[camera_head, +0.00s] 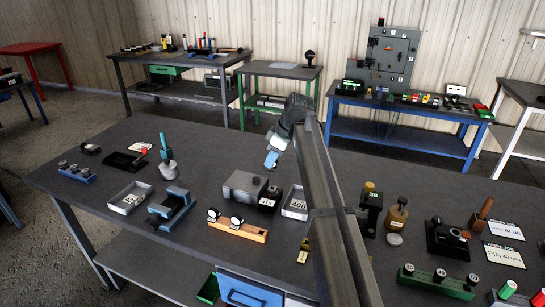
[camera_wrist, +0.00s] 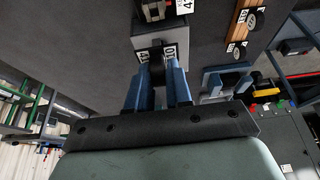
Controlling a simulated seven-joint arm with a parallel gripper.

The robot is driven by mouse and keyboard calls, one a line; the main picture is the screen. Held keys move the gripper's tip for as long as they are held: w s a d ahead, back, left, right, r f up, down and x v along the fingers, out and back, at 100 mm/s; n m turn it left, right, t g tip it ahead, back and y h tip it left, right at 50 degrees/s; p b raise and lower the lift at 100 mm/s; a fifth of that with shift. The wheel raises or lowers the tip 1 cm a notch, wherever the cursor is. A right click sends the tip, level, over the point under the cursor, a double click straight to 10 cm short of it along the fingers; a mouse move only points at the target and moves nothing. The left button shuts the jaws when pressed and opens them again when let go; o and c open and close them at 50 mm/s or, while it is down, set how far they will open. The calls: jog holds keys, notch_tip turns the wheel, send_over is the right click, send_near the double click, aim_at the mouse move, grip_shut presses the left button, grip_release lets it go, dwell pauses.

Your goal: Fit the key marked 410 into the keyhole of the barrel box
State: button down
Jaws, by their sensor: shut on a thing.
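My gripper (camera_wrist: 157,88) has its two blue fingers closed on a dark piece (camera_wrist: 157,72), which has white tags on both sides; the right one reads 410, so it is the key marked 410. I cannot see the keyhole or tell whether the key touches the box.
A black block (camera_head: 268,204) with a white tag stands beside the grey box. A tray tagged 408 (camera_head: 296,205) is to its right. A wooden strip with dials (camera_head: 238,230) lies in front, and a blue vise (camera_head: 172,209) is to the left. My arm hides the table's middle.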

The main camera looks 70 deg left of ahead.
aim_at(275, 166)
jog(key=shift+f, duration=2.5)
jog(key=shift+f, duration=1.3)
jog(key=c, duration=1)
grip_release()
jog(key=shift+o, duration=0.2)
jog(key=v, duration=1.4)
